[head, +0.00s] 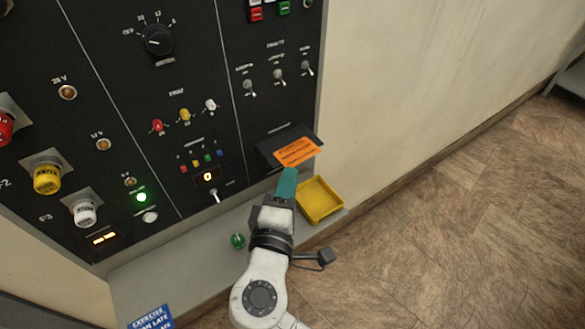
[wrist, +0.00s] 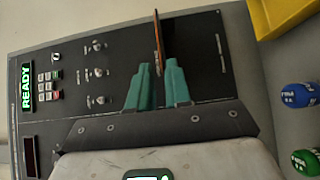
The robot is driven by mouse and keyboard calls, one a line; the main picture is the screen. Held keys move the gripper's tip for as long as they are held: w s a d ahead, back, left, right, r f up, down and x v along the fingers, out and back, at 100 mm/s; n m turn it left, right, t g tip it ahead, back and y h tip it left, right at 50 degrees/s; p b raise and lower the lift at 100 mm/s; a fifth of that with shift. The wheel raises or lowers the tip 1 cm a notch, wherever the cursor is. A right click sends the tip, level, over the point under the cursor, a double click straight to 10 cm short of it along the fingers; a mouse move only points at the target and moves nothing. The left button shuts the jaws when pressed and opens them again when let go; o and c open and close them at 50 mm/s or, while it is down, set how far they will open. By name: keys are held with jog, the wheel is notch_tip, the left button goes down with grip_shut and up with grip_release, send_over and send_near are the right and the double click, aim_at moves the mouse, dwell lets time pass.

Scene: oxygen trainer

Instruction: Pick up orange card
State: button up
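The orange card (head: 297,152) juts out from a black holder (head: 284,138) low on the panel's right side in the head view. In the wrist view the card (wrist: 157,42) shows nearly edge-on as a thin upright strip. My gripper (head: 290,172) has teal fingers and sits just below the card in the head view. In the wrist view my gripper (wrist: 158,66) is open by a small gap. The card's near end lines up with this gap, close to the fingertips. Whether it touches a finger cannot be told.
A yellow tray (head: 320,200) lies on the grey shelf right of my gripper. A green round object (head: 238,241) is on the shelf to the left. Toggle switches (head: 279,77) stand out from the panel above. The wrist view shows a blue-capped object (wrist: 298,96) at right.

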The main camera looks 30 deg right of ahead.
aim_at(292, 164)
jog(key=shift+x, duration=1.45)
grip_shut()
notch_tip(292, 164, up, 3)
jog(key=shift+f+p, duration=0.15)
jog(key=shift+p, duration=0.85)
jog(key=shift+f, duration=0.15)
jog(key=s+a+r+p, duration=0.4)
jog(key=s+a, duration=0.4)
jog(key=s, duration=0.3)
jog(key=shift+a+r+p, duration=0.2)
jog(key=shift+r+p, duration=0.1)
jog(key=shift+r, duration=0.25)
